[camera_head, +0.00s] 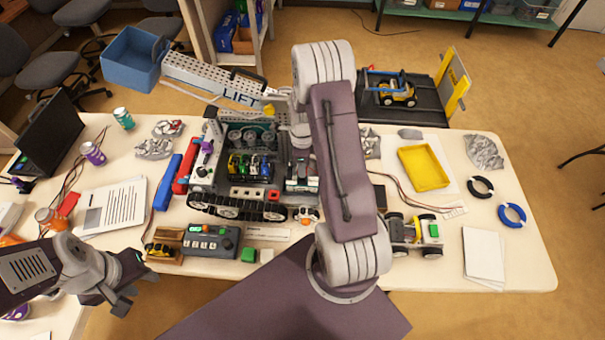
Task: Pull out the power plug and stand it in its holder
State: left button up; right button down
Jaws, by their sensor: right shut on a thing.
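My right arm reaches over the tracked robot (235,192) in the middle of the table. My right gripper (299,150) points down at the right side of that robot, partly behind my own arm. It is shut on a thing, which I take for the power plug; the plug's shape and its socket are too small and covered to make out. I cannot pick out the plug's holder with certainty. My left gripper (136,287) is open and empty near the table's front left edge, beside a grey control box (210,243).
A white lift arm (205,75) with a blue bin (132,60) rises behind the robot. A yellow tray (423,168), tape rings and a small wheeled car (432,233) stand on the right.

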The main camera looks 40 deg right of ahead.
jog(key=shift+r, duration=0.35)
jog(key=shift+r+p, duration=1.05)
jog(key=shift+p, duration=0.05)
jog(key=shift+f, duration=0.1)
